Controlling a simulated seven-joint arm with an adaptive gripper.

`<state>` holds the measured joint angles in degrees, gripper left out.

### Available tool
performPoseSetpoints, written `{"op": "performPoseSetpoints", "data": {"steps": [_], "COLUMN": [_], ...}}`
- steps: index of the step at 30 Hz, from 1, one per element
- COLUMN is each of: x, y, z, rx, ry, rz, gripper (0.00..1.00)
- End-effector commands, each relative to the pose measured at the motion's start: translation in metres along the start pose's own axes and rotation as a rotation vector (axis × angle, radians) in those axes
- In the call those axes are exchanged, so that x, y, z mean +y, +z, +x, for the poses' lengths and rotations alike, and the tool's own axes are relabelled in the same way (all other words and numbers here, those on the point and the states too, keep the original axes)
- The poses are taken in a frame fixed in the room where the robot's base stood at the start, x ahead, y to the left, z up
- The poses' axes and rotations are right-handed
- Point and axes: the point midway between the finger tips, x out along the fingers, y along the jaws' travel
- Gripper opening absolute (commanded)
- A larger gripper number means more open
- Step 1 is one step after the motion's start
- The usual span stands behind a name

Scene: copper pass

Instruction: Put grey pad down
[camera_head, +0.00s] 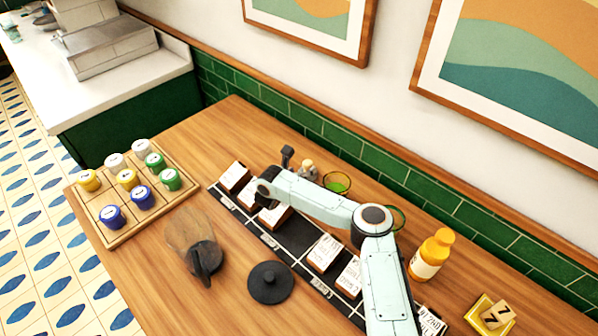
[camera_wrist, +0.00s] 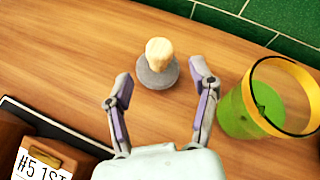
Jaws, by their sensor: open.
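A small grey round pad with a cream knob on top (camera_wrist: 157,62) stands upright on the wooden table. It lies between the fingertips of my gripper (camera_wrist: 162,85) in the wrist view, with a gap on both sides. My gripper is open and holds nothing. In the head view the same grey pad (camera_head: 307,171) shows just behind my arm, near the wall. My gripper's fingers are mostly hidden by my arm there.
A green cup with a yellow rim (camera_wrist: 270,100) stands close right of my gripper. A black strip (camera_head: 287,252) holds several labelled blocks. A wooden tray of jars (camera_head: 98,220), a black knobbed disc (camera_head: 270,283), a dark tool (camera_head: 204,258) and an orange bottle (camera_head: 432,256) stand around.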

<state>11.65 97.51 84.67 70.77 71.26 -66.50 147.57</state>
Motion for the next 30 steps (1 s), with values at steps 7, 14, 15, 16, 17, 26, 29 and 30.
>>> {"op": "performPoseSetpoints", "data": {"steps": [7, 14, 15, 16, 17, 26, 29, 30], "x": [0.0, 0.005, 0.009, 0.014, 0.02, 0.04, 0.006, -0.013], "y": [0.0, 0.012, 0.021, 0.03, 0.04, 0.085, 0.073, 0.066], "z": [-0.018, -0.025, -0.031, -0.037, -0.045, -0.149, -0.175, -0.186], "rx": [-0.001, -0.021, -0.038, -0.054, -0.073, -0.272, -0.267, -0.254], "ry": [0.001, 0.025, 0.05, 0.074, 0.104, 0.403, 0.475, 0.51], "rz": [-0.001, -0.04, -0.083, -0.128, -0.187, -1.289, -1.695, -1.848], "gripper": [0.59, 0.59, 0.59, 0.59, 0.59, 0.59, 0.59, 0.59]}}
